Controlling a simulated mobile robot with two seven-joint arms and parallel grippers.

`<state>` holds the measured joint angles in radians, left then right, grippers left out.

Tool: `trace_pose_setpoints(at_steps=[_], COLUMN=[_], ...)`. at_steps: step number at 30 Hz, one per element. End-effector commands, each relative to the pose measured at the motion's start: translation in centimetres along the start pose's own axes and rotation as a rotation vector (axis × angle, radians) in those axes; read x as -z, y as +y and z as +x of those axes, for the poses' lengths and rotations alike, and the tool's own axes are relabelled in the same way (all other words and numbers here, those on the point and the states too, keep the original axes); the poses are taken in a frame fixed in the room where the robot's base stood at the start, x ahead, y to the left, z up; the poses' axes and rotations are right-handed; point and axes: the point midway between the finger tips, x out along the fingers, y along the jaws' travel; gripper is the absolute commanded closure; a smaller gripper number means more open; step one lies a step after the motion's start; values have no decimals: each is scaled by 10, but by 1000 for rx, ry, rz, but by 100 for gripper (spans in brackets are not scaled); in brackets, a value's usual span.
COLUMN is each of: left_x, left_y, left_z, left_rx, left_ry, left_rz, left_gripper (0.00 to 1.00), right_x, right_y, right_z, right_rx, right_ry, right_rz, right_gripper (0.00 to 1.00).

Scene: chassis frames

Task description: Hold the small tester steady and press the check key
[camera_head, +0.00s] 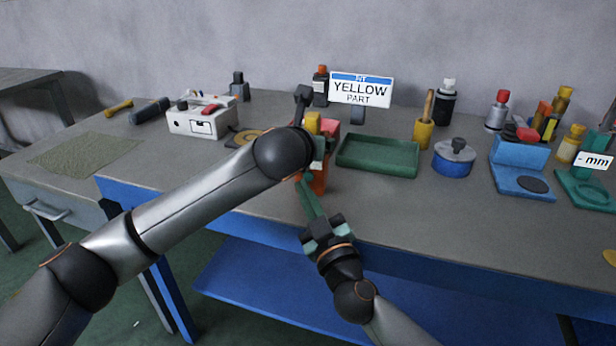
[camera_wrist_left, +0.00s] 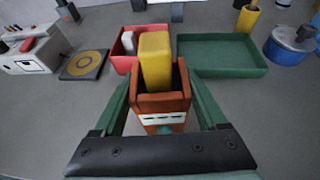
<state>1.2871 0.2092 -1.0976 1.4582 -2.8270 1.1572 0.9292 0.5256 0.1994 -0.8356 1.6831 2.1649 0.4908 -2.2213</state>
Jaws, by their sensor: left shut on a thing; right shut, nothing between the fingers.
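The small tester is an orange-brown housing with a pale striped front face; a yellow block stands up at its top. In the left wrist view the tester (camera_wrist_left: 160,103) sits between the green fingers of my left gripper (camera_wrist_left: 158,78), which is shut on it. In the head view the tester (camera_head: 320,181) is partly hidden behind my left arm. My right gripper (camera_head: 306,188) is shut and empty, its green fingers pointing up at the tester's near side; contact cannot be told. A teal spot shows low on the tester's front in the wrist view; I cannot tell whether it is the check key.
A green tray (camera_head: 378,171) lies right of the tester, with a red bin (camera_wrist_left: 122,62) behind it. A white box (camera_head: 202,127) and a dark pad with a yellow ring (camera_wrist_left: 84,64) are left. A "YELLOW PART" sign (camera_head: 361,90) stands behind. The table's front edge is close.

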Motion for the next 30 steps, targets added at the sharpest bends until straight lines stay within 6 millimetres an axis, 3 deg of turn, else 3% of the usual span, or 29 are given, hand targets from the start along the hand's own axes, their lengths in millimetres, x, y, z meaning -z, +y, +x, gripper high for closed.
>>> trace_pose_setpoints(at_steps=[30], left_x=[1], left_y=[0], left_z=[0], left_rx=[0], left_ry=[2], left_rz=[0], left_gripper=[94], right_x=[-4], right_y=[4], right_z=[7], right_rx=[0], right_ry=[0], right_rz=[0], right_gripper=[100])
